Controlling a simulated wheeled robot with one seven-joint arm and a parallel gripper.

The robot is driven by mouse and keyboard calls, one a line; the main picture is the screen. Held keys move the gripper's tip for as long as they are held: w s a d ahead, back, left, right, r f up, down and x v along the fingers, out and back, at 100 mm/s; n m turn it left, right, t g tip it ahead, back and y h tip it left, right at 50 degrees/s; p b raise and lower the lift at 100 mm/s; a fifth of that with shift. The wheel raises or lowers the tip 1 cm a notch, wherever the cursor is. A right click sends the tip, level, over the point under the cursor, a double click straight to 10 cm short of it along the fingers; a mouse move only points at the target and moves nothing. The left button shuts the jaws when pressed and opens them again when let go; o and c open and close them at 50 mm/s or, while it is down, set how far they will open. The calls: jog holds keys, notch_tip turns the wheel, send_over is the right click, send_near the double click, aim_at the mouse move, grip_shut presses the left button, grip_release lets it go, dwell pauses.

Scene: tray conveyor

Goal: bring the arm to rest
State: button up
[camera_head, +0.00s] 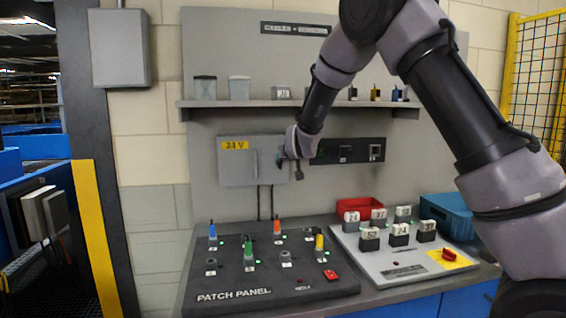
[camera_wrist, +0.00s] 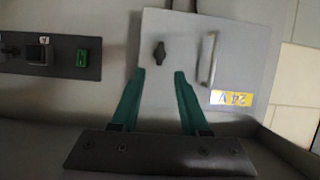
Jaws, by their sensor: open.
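My gripper shows in the wrist view (camera_wrist: 158,76) as two green fingers, spread apart with nothing between them. It faces a grey wall box marked 24 V (camera_wrist: 231,98), with a dark knob (camera_wrist: 159,52) beyond the fingertips and a handle to the right of it. In the head view my arm reaches across from the upper right, and its end is in front of the right side of the 24 V box (camera_head: 235,170). The box door looks closed. The fingers are hard to make out in the head view. I cannot tell whether they touch the box.
Below lies a dark patch panel (camera_head: 215,297) with several coloured plugs. A grey board (camera_head: 395,272) with numbered blocks is on its right, near a red bin (camera_head: 352,204) and a blue bin (camera_head: 447,212). A shelf (camera_head: 240,104) with cups runs above the box.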

jog(key=shift+v, duration=0.9)
jog(key=s+d+r+m+g, duration=0.2)
jog(key=s+d+r, duration=0.35)
jog(key=d, duration=0.45)
jog(key=s+d+r+m+g, duration=0.1)
jog(key=s+d+r+m, duration=0.1)
jog(key=s+d+r, duration=0.45)
jog(key=s+d+m+g, duration=0.1)
jog(key=s+d, duration=0.3)
jog(key=s, duration=0.5)
jog(key=s+d+f+m+g+h, duration=0.1)
jog(key=s+d, duration=0.4)
jog(key=s, duration=0.4)
jog(key=s+d+f+m, duration=0.1)
jog(key=s+d, duration=0.4)
jog(key=s, duration=0.4)
jog(key=shift+s+f+m+g+h, duration=0.2)
jog(key=shift+m+g+h, duration=0.1)
jog(key=shift+g+h, duration=0.1)
